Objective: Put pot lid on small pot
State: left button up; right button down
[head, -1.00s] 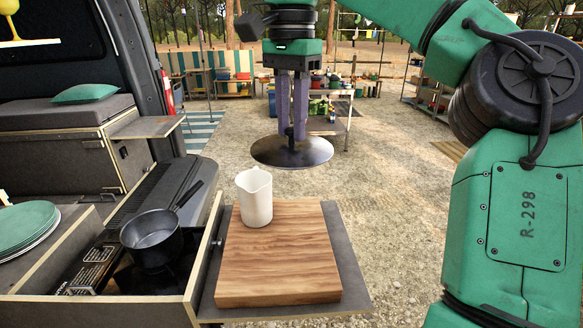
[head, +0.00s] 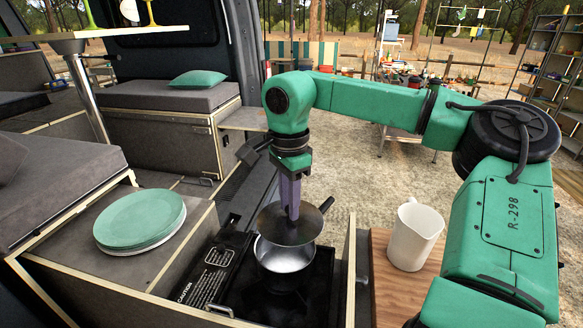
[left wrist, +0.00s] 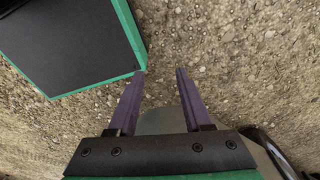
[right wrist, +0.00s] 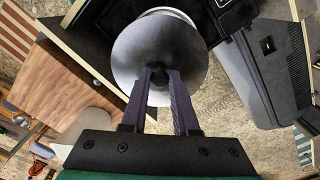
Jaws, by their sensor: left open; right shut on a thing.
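The small pot (head: 284,262) is dark outside with a bright inside and stands on the black stove in the van's drawer. Its handle points to the back right. My right gripper (head: 290,212) is shut on the knob of the round dark pot lid (head: 305,229). The lid is over the back part of the pot, and the front of the pot's inside still shows. I cannot tell whether lid and rim touch. In the right wrist view the lid (right wrist: 160,45) hides most of the pot. My left gripper (left wrist: 160,85) is open and empty above the gravel.
A white jug (head: 414,236) stands on the wooden cutting board (head: 390,285) at the right. Green plates (head: 140,220) are stacked on the counter at the left. The drawer's wooden wall (head: 349,265) runs between stove and board.

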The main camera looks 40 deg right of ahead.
aim_at(284, 218)
jog(key=shift+w+a+f, duration=0.45)
jog(key=shift+w+a, duration=0.05)
jog(key=shift+w, duration=0.2)
jog(key=shift+w+a+f, duration=0.15)
jog(key=shift+w+f, duration=0.05)
jog(key=shift+w, duration=0.05)
jog(key=shift+s+f+b, duration=0.2)
jog(key=shift+s+b, duration=0.05)
jog(key=shift+b, duration=0.1)
jog(key=shift+s+d+f+b, duration=0.2)
jog(key=shift+s+f+b, duration=0.45)
jog(key=shift+b, duration=0.15)
jog(key=f+b, duration=0.2)
jog(key=f, duration=0.1)
jog(key=shift+w+f, duration=0.1)
jog(key=shift+w, duration=0.25)
jog(key=shift+f+b, duration=0.3)
jog(key=shift+b, duration=0.05)
pick_arm(q)
notch_tip(284, 218, down, 5)
jog(key=shift+r, duration=0.1)
pick_arm(e)
jog(key=shift+s, duration=0.15)
pick_arm(q)
jog(key=shift+s, duration=0.15)
pick_arm(e)
jog(key=shift+f, duration=0.3)
